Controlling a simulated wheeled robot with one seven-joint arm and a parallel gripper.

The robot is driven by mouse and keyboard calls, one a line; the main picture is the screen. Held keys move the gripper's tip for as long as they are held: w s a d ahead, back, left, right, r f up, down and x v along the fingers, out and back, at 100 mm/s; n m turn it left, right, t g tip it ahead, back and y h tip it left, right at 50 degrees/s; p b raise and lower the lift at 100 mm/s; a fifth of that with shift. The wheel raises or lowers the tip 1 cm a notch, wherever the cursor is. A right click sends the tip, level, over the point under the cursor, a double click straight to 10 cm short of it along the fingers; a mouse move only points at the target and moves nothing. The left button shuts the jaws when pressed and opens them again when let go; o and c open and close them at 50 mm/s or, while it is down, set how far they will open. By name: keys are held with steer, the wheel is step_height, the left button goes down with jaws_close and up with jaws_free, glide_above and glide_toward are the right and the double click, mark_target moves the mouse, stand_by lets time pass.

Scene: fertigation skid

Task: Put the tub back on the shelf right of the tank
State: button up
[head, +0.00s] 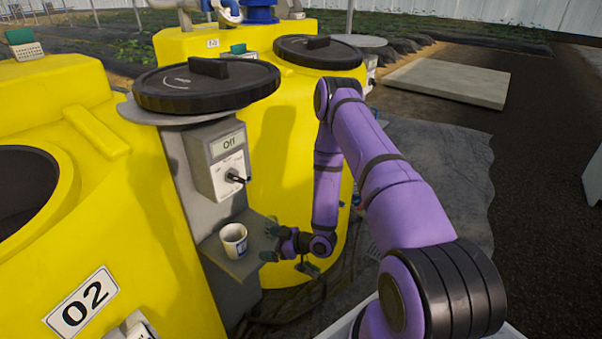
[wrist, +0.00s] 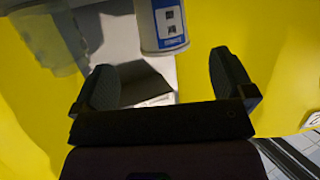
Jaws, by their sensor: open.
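The tub (head: 233,240) is a small white cup with a blue label, standing upright on a grey shelf (head: 212,252). The shelf sticks out from a grey post just right of the yellow tank marked 02 (head: 130,225). My gripper (head: 270,242) is open and empty, just right of the tub and apart from it. In the wrist view the tub (wrist: 162,25) shows at the top, beyond my open fingers (wrist: 164,75); its upper part is cut off by the frame.
A control box (head: 216,165) reading "Off", with a black knob, sits on the post above the shelf. A black lid (head: 206,88) lies on top of the post. Tank 02 has an open round mouth (head: 25,185). Another yellow tank (head: 285,150) stands close behind my gripper.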

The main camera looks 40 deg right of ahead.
steer(key=w+d+r+g+h, duration=0.1)
steer(key=w+d+r+h, duration=0.3)
steer(key=r, duration=0.5)
step_height(320, 180, up, 25)
steer(key=d+m+g+h, duration=0.2)
steer(key=h, duration=0.3)
steer(key=s+a+r+m+h, duration=0.1)
steer(key=s+r+m+h, duration=0.1)
steer(key=s+r, duration=0.65)
steer(key=s+a+r+m+g, duration=0.1)
steer(key=s+a+r, duration=0.1)
steer(key=s, duration=0.6)
steer(key=s+a+r+m+g+y, duration=0.1)
steer(key=s+a+r, duration=0.1)
steer(key=s+r, duration=0.3)
steer(key=s+a+r+m, duration=0.2)
steer(key=s+r, duration=0.2)
steer(key=s, duration=0.7)
steer(key=shift+s+a+r+g+y, duration=0.15)
steer(key=shift+s+a+g+y, duration=0.15)
steer(key=shift+g+y, duration=0.1)
